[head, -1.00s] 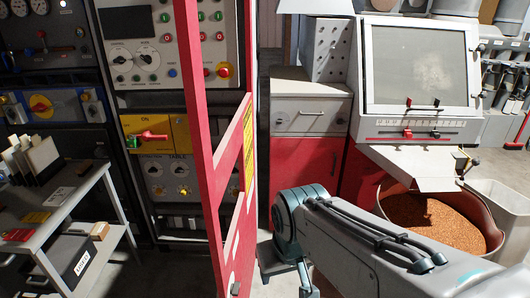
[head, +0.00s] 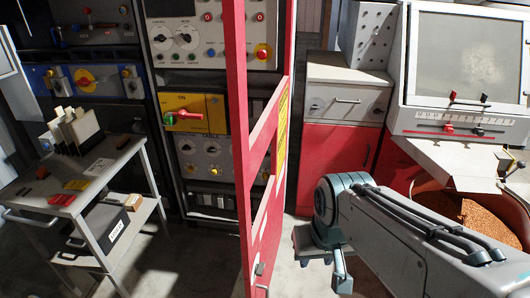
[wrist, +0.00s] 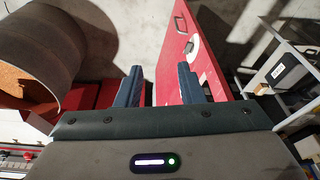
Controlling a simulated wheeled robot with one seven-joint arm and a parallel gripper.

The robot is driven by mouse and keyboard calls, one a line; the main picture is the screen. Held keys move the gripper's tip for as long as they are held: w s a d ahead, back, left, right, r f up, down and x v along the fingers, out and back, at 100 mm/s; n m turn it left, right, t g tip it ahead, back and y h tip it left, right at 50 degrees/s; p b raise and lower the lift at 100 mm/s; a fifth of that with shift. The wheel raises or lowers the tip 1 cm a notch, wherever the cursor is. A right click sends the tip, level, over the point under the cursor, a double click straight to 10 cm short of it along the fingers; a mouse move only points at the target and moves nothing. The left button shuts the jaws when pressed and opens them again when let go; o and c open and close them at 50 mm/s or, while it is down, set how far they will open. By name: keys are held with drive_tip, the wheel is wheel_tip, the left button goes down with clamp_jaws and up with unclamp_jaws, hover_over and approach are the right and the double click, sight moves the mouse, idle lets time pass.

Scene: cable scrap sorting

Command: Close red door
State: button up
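The red door (head: 262,150) is a tall red frame with crossbars and a yellow label. It stands swung open in front of the control cabinet, seen nearly edge-on in the head view. A small latch sits low on its near edge. In the wrist view its red lower panel (wrist: 205,75) shows a handle and a pale disc. My gripper (wrist: 160,80) has its two dark blue fingers apart with nothing held. The right finger overlaps the door panel in that view; I cannot tell whether it touches. In the head view my arm is right of the door.
The control cabinet (head: 202,112) with a yellow switch panel stands behind the door. A grey cart (head: 92,190) with boxes is at left. A red and grey cabinet (head: 335,150) and a machine (head: 460,125) above a granule bin (head: 463,214) are at right. Bare floor lies between.

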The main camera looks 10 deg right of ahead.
drive_tip(key=f+m+g+y+b, duration=0.1)
drive_tip(key=f, duration=0.1)
drive_tip(key=a+f+m+g+y+b, duration=0.1)
drive_tip(key=f+m, duration=0.1)
drive_tip(key=s+f+m+g+y+b, duration=0.1)
drive_tip(key=f, duration=0.1)
drive_tip(key=shift+a+f+b, duration=0.2)
drive_tip(key=shift+f+b, duration=0.1)
clamp_jaws()
drive_tip(key=m+t+y+b, duration=0.7)
drive_tip(key=m+y+b, duration=0.3)
drive_tip(key=m+y, duration=0.6)
approach(250, 235)
drive_tip(key=a, duration=0.2)
drive_tip(key=w+a+r+m+h, duration=0.1)
drive_tip(key=a, duration=0.1)
drive_tip(key=a+r+h, duration=0.1)
drive_tip(key=a, duration=0.1)
drive_tip(key=shift+w+a+r+m, duration=0.1)
drive_tip(key=shift+w+a+m, duration=0.15)
drive_tip(key=shift+w+m, duration=0.15)
